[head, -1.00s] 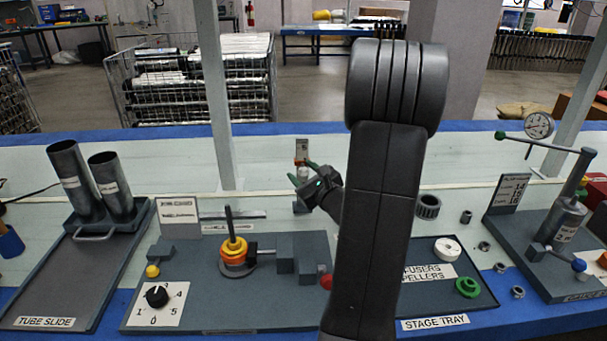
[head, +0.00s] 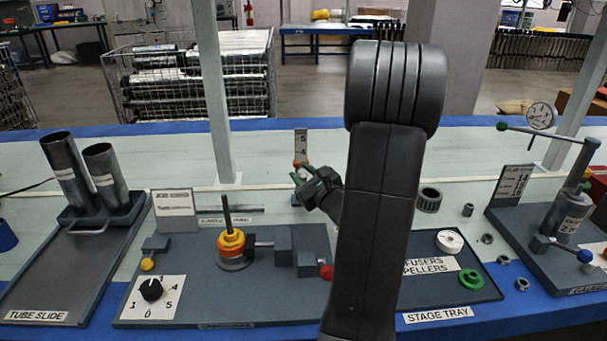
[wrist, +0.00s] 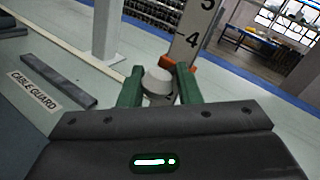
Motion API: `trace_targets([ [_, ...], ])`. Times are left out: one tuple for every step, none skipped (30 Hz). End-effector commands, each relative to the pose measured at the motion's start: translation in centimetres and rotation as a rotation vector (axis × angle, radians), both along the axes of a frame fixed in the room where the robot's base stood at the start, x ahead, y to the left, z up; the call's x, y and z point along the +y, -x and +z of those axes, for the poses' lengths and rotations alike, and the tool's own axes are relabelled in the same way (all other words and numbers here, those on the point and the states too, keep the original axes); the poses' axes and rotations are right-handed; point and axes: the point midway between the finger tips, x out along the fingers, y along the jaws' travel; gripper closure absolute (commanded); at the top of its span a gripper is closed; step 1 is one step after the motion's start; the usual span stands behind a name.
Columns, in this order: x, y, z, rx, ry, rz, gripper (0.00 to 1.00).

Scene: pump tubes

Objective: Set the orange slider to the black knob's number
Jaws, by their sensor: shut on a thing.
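The orange slider (head: 300,163) sits on an upright numbered scale plate (head: 301,143) at the back of the bench, just below the 4 mark. It also shows in the wrist view (wrist: 178,64), partly behind the fingers. My gripper (head: 299,178) has green fingers, shut on the slider's pale round grip (wrist: 158,82). The black knob (head: 151,289) is on a white dial plate (head: 170,311) at the front left, with 0, 1, 4 and 5 readable. I cannot tell its pointed number for sure.
A grey station with a ringed post (head: 231,240) and a red ball (head: 326,272) lies in front of my gripper. A white post (head: 222,100) stands left of the scale. A cable guard strip (wrist: 52,76) lies left of my gripper. The stage tray (head: 451,290) is at right.

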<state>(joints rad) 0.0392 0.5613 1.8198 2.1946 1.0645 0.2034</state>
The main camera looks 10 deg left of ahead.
Motion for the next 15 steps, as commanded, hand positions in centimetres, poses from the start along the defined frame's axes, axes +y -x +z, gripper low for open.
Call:
trace_targets([
  [0.21,0.24,-1.04,0.002,0.001,0.009,1.00],
  [0.22,0.25,-1.15,0.002,0.001,0.009,1.00],
  [0.23,0.25,-1.20,0.002,0.001,0.009,1.00],
  [0.23,0.26,-1.18,0.002,0.001,0.009,1.00],
  [0.24,0.26,-1.14,0.002,0.001,0.009,1.00],
  [0.24,0.27,-1.07,0.003,0.001,0.010,1.00],
  [0.25,0.27,-1.03,0.003,0.001,0.010,1.00],
  [0.25,0.28,-1.02,0.003,0.001,0.010,1.00],
  [0.26,0.28,-1.01,0.003,0.001,0.010,1.00],
  [0.26,0.28,-1.01,0.003,0.001,0.010,1.00],
  [0.26,0.29,-1.00,0.003,0.001,0.010,1.00],
  [0.27,0.29,-1.01,0.003,0.001,0.010,0.67],
  [0.27,0.29,-0.99,0.002,0.001,0.010,0.61],
  [0.26,0.27,-0.98,0.002,0.001,0.010,0.56],
  [0.24,0.25,-0.96,0.002,0.000,0.009,0.53],
])
